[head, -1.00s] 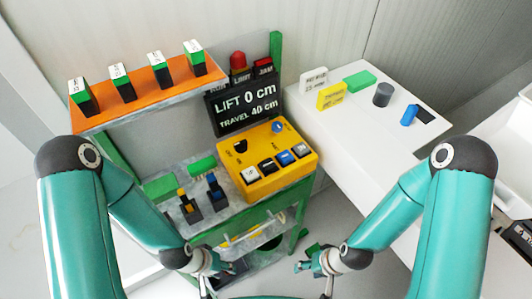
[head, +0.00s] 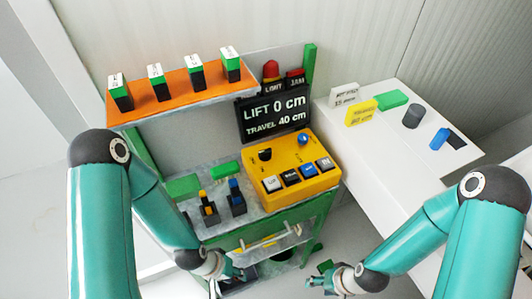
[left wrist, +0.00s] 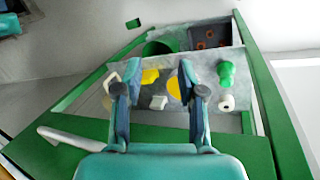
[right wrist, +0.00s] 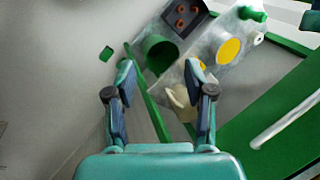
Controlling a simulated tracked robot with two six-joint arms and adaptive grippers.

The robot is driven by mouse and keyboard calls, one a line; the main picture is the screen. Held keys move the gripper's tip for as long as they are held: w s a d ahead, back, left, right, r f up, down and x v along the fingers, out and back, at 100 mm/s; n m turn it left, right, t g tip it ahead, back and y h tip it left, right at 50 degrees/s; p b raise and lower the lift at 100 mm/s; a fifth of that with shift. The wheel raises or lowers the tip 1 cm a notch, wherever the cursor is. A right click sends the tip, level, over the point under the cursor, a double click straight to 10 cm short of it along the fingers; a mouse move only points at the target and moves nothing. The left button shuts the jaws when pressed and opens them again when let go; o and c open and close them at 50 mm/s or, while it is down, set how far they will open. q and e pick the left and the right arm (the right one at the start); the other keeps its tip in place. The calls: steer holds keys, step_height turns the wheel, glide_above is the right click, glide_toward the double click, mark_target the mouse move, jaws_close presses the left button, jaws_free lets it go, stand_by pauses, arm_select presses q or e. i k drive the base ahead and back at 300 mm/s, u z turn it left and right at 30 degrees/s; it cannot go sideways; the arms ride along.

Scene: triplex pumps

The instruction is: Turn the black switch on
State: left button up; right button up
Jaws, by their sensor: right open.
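The black switch (head: 265,154) is a dark rotary knob on the upper left of the yellow control box (head: 297,180). Its exact setting is too small to read. My left gripper (head: 232,278) is low in front of the green-framed bench, below and apart from the box. In the left wrist view its fingers (left wrist: 158,80) are spread with nothing held between them. My right gripper (head: 322,279) is also low, to the right of the left one, and apart from the box. In the right wrist view its fingers (right wrist: 160,80) are open and empty.
Beside the knob is a blue knob (head: 303,139), with several push buttons below. Two small levers (head: 236,197) stand left of the box. A display (head: 274,117) rises behind it. An orange shelf (head: 180,100) overhangs at left. A white table (head: 400,150) stands at right.

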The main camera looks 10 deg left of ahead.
mark_target(265, 155)
steer(key=u, duration=0.05)
steer(key=k, duration=0.45)
steer(key=u, duration=1.6)
steer(key=k, duration=1.25)
steer(key=z, duration=0.6)
steer(key=i, duration=1)
steer(key=z, duration=0.1)
